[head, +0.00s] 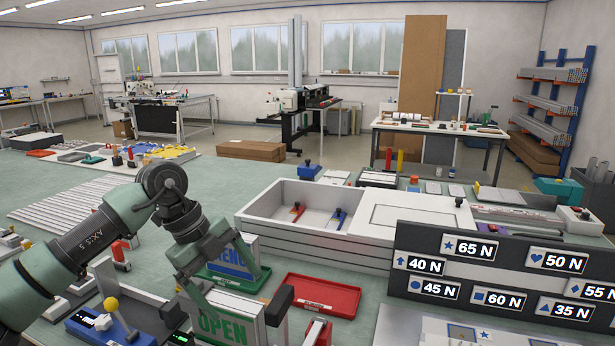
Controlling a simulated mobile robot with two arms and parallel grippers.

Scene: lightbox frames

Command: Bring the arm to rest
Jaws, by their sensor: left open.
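My left arm comes in from the left. Its gripper (226,309) hangs low over the front of the green table (325,185), with its two dark fingertips spread wide. The OPEN sign (222,326) shows between the fingers; whether they touch it I cannot tell. No held object is visible. My right gripper is out of view.
A red tray (318,296) lies right of the gripper. A grey box (318,207) with red and blue tools stands behind it. A dark board with number labels (488,280) stands at right. A lever device (105,325) sits below my arm.

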